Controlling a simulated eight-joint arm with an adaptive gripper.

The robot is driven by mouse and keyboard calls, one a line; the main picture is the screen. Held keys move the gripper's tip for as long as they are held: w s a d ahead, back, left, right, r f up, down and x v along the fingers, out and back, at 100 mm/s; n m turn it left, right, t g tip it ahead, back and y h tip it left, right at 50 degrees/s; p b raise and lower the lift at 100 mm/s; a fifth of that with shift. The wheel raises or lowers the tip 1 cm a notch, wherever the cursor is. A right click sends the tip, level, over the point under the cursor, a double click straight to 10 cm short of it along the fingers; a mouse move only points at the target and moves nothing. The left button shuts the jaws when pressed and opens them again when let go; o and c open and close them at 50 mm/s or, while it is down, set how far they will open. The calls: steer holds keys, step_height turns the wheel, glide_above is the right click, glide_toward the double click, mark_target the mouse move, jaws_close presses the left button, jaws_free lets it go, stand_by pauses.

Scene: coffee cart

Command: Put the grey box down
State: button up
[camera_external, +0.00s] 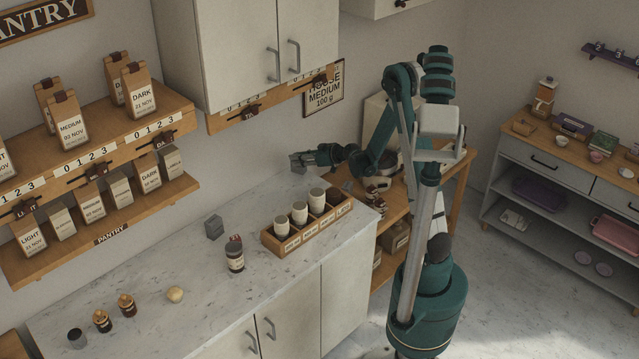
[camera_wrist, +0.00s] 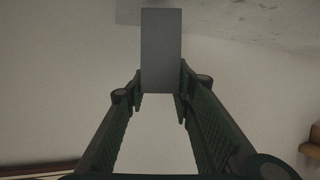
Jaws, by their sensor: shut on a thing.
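My gripper (camera_external: 314,158) is held out above the back edge of the counter, near the wall. In the wrist view my gripper (camera_wrist: 160,94) has its two fingers shut on a grey box (camera_wrist: 161,48). The held grey box also shows as a small grey shape at the fingertips in the external view (camera_external: 297,164). It appears to be in the air, apart from the counter. Another small grey box (camera_external: 213,227) stands on the marble counter (camera_external: 200,275), toward the wall.
A wooden rack (camera_external: 318,232) with several pale cups stands at the counter's right end. Wall cabinets (camera_external: 245,50) hang above. Bare counter lies around the jar.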

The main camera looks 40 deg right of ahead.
steer(key=d+f+m+h+b, duration=0.1)
steer(key=d+f, duration=0.4)
steer(key=d, duration=0.6)
steer(key=d+f+m+h+b, duration=0.2)
steer(key=d+f+h+b, duration=0.1)
steer(key=d, duration=0.9)
steer(key=shift+s+d+f+m+t+b, duration=0.3)
steer(key=shift+f+t+b, duration=0.15)
steer(key=shift+f, duration=0.4)
steer(key=shift+a, duration=0.1)
steer(key=shift+f, duration=0.1)
step_height(320, 180, down, 6)
steer(key=b, duration=0.1)
steer(key=shift+f, duration=0.15)
steer(key=shift+f+b, duration=0.6)
steer(key=shift+f, duration=1.2)
steer(key=shift+f, duration=0.1)
